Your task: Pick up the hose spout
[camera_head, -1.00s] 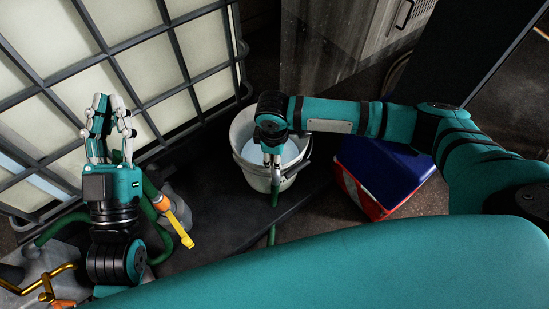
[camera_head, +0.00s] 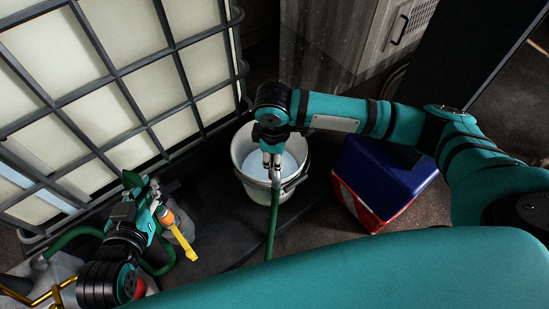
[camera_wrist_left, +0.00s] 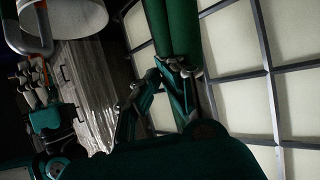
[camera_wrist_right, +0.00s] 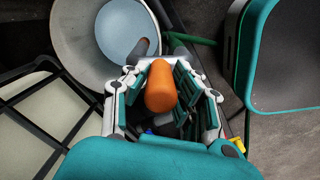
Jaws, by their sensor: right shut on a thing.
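My right gripper (camera_head: 272,158) is above the near side of the white bucket (camera_head: 238,158). In the right wrist view its fingers (camera_wrist_right: 160,92) are closed around an orange piece (camera_wrist_right: 160,85), which appears to be the grip of the hose spout. A grey spout end shows towards the bucket (camera_wrist_right: 75,40). A green hose (camera_head: 272,230) hangs below this gripper in the head view. My left gripper (camera_head: 148,192) is by the tank cage, beside a green hose (camera_head: 75,236). Thick green tubes (camera_wrist_left: 180,30) lie just beyond its fingers (camera_wrist_left: 162,80); its opening is unclear.
The bucket holds pale liquid. A caged tank (camera_head: 110,85) fills the left. A yellow lever (camera_head: 182,238) with an orange part is near my left gripper. A blue and red box (camera_head: 385,170) stands right of the bucket. A grey cabinet (camera_head: 350,40) is behind.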

